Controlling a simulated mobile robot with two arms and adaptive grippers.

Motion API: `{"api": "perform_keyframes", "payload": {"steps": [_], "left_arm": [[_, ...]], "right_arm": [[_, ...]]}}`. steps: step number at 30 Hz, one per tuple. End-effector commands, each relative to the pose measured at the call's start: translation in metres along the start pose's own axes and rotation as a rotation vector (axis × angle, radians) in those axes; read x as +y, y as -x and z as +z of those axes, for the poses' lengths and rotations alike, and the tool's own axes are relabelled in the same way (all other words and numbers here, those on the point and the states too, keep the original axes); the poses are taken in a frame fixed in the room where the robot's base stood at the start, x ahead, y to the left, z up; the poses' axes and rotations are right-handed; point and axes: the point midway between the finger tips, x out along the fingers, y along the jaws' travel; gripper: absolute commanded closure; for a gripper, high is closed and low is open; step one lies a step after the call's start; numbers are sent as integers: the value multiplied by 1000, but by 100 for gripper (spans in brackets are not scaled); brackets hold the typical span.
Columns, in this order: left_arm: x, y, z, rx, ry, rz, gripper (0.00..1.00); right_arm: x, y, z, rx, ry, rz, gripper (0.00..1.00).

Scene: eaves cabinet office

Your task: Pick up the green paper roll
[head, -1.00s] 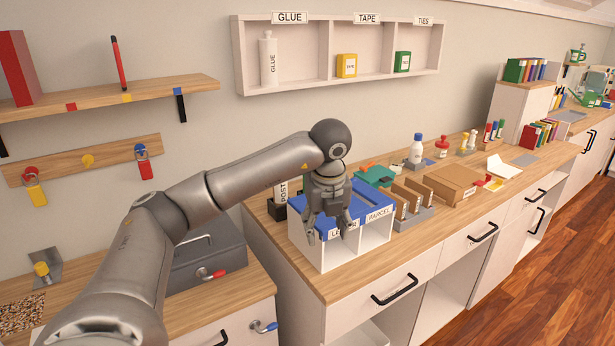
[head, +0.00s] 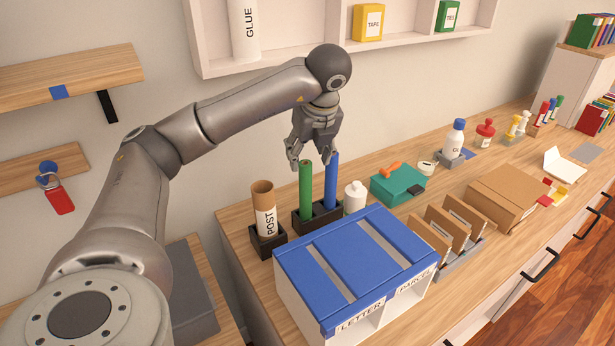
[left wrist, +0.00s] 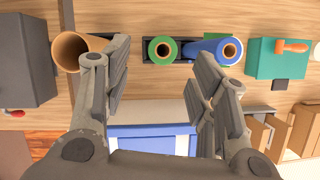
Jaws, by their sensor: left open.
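The green paper roll (head: 305,190) stands upright in a black holder (head: 318,217), left of a blue roll (head: 331,182). In the left wrist view the green roll (left wrist: 162,50) shows its round top end, with the blue roll (left wrist: 212,50) just right of it. My left gripper (head: 311,164) is open and empty, with its fingers pointing down over the two rolls. In the left wrist view its fingers (left wrist: 160,65) are spread wide, and the green roll lies between them toward the left finger. My right gripper is in neither view.
A brown POST tube (head: 264,208) stands in a holder to the left. A white bottle (head: 355,197) and a teal box (head: 398,184) are to the right. The blue-topped LETTER/PARCEL sorter (head: 345,265) stands in front. A wall shelf (head: 215,68) is above.

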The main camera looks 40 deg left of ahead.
Motion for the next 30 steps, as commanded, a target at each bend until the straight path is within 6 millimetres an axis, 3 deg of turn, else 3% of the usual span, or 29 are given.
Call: {"api": "perform_keyframes", "payload": {"steps": [6, 11, 16, 23, 30], "left_arm": [[1, -24, 0, 2, -1, 5, 47], [0, -47, 0, 1, -1, 3, 47], [0, -58, 0, 1, -1, 2, 47], [-1, -85, 4, 1, -1, 4, 47], [-2, -108, 2, 0, 0, 0, 47]], "right_arm": [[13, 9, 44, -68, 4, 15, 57], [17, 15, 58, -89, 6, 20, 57], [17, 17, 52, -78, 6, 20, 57], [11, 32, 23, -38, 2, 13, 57], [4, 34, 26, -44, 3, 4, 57]]}}
